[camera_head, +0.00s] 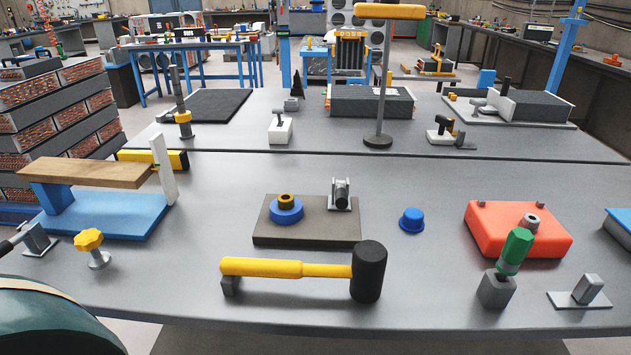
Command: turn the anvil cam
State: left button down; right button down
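No part is clearly recognisable as the anvil cam. A grey-brown plate (308,233) lies mid-bench. On it sit a blue ring (286,213) with a brass-coloured collar (286,200) at the left and a small metal bracket (340,195) at the back right. A yellow star knob (88,240) stands on a short metal post at the left. A green-handled tool (516,248) leans up from a grey block (496,289) at the right, in front of a red block (518,229). Neither gripper is in view.
A mallet (290,268) with a yellow handle lies across the front, its handle end on a small block. A blue cap (412,220) stands alone. A tall post with a yellow crossbar (377,12) rises behind. The grey bench (440,275) is clear between mallet and green tool.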

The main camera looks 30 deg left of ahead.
aim_at(341, 196)
jog(key=k+j+z, duration=0.85)
jog(key=k+j, duration=0.2)
